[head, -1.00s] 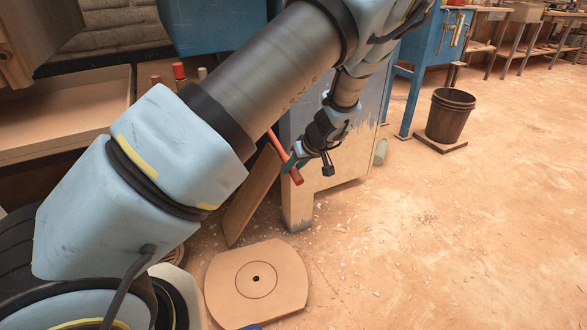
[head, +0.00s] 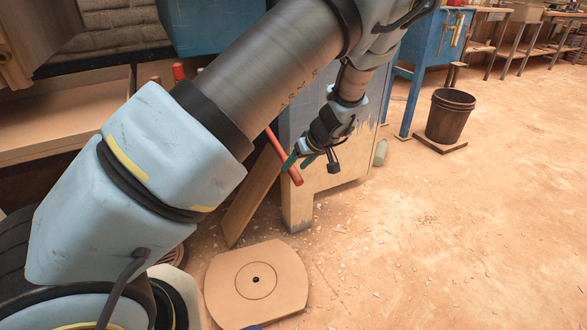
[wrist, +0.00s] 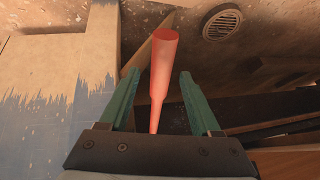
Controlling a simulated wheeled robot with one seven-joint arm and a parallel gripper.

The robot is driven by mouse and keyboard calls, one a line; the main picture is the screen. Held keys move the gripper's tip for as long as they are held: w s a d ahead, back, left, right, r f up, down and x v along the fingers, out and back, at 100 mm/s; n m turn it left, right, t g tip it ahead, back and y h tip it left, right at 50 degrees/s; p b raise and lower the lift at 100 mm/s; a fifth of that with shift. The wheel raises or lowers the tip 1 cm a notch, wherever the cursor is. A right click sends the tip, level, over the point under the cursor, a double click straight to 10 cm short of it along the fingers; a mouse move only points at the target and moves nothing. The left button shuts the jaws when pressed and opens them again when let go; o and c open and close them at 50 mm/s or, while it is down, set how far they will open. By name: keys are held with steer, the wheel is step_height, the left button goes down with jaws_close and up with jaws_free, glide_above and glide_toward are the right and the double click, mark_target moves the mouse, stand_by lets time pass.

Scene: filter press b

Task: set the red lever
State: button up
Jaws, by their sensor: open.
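The red lever (head: 294,173) is a long rod with a thicker grip, slanting down to the right in front of the bench-like frame in the head view. Its upper part is hidden behind my arm. In the wrist view the red lever (wrist: 164,62) runs between the two green fingers and its thick end extends past their tips. My gripper (head: 299,162) is open at the lever's lower end, and one finger overlaps the rod in the head view. In the wrist view my gripper (wrist: 160,76) has visible gaps on both sides of the lever.
A pale wooden and blue-painted panel (head: 325,185) stands right beside the lever. A leaning board (head: 250,198) is below it. A round-edged plate (head: 285,270) lies on the floor. A brown bucket (head: 450,118) stands at right. The floor at right is mostly clear.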

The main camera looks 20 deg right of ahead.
steer(key=v, duration=0.8)
steer(key=w+a+r+g, duration=0.1)
steer(key=a+r+g, duration=0.1)
steer(key=a, duration=0.7)
steer(key=a+r+g, duration=0.1)
steer(key=a+g, duration=0.1)
steer(key=a, duration=0.7)
steer(key=s+a+r+m+h, duration=0.1)
steer(key=s+a+r+h, duration=0.2)
steer(key=a, duration=0.6)
steer(key=s+a+r+m, duration=0.1)
steer(key=s+a+r, duration=0.2)
steer(key=s+a, duration=0.35)
step_height(320, 180, up, 17)
steer(key=w+a+p, duration=0.1)
steer(key=p, duration=1.7)
steer(key=shift+w+a+r, duration=0.2)
steer(key=shift+a, duration=0.2)
